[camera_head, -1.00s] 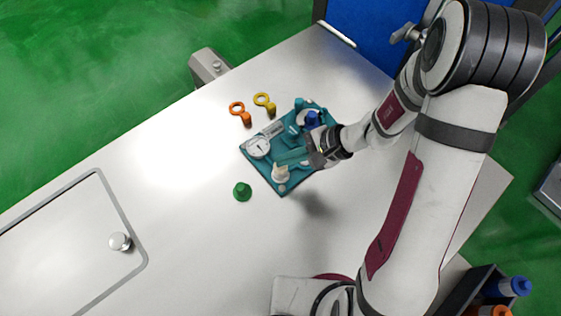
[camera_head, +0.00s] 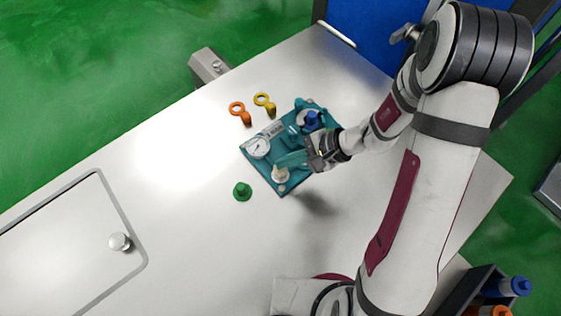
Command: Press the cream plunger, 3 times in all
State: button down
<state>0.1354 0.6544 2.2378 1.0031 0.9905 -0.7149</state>
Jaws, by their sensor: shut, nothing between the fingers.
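The cream plunger (camera_head: 280,174) is a small pale knob near the front corner of a teal board (camera_head: 284,191). My gripper (camera_head: 309,158) is shut and empty over the right part of the board. It is up and to the right of the cream plunger in the picture, and looks apart from it. A teal part (camera_head: 291,159) shows between them. Part of the board is hidden behind my gripper and wrist. I cannot tell how far down the plunger sits.
The board also bears a white round dial (camera_head: 258,147) and a blue knob (camera_head: 312,120). An orange ring-topped piece (camera_head: 238,108) and a yellow one (camera_head: 264,101) stand behind it. A green knob (camera_head: 242,191) stands at its left.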

jog(key=shift+r, duration=1.45)
jog(key=shift+r, duration=0.1)
notch_tip(320, 180, up, 5)
jog(key=shift+f, duration=0.1)
dwell(0.5)
